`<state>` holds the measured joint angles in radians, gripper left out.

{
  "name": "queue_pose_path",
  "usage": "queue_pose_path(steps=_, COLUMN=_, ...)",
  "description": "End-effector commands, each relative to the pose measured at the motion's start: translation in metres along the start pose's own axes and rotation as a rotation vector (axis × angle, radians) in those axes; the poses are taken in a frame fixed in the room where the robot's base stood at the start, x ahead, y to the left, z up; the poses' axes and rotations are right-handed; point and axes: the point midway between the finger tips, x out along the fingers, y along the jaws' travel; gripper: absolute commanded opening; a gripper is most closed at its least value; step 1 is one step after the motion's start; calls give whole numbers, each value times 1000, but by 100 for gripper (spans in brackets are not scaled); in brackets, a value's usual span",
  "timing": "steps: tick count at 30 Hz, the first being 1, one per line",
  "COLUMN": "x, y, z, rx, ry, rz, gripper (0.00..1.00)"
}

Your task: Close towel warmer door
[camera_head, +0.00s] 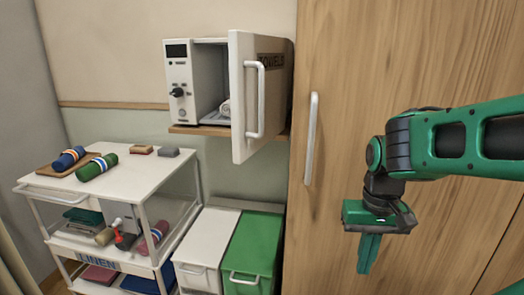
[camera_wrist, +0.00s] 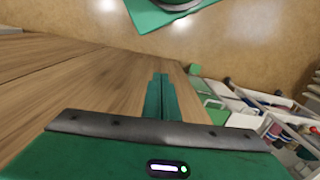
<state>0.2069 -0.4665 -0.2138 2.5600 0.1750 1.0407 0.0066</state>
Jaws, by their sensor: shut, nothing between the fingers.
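The towel warmer (camera_head: 181,93) is a white box on a wall shelf, with a dark display and a knob on its front left. Its white door (camera_head: 240,110) stands wide open, swung out toward me on the right side, with a vertical handle (camera_head: 261,100) on it.
The wooden wardrobe (camera_head: 345,215) with a vertical handle (camera_head: 311,138) stands right of the warmer. Below are a white bin (camera_head: 207,240), a green bin (camera_head: 252,247) and a white linen cart (camera_head: 130,190) with rolled towels. Floor shows in the wrist view (camera_wrist: 70,22).

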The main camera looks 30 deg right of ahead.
Motion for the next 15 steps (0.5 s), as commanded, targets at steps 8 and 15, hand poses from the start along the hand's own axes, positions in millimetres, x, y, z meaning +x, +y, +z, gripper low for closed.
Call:
queue_pose_path(steps=8, x=-5, y=3, z=6, rx=0, ry=13, rz=-5, gripper=0)
queue_pose_path(steps=15, x=-68, y=-39, z=-35, rx=55, ry=184, rz=-31, gripper=0)
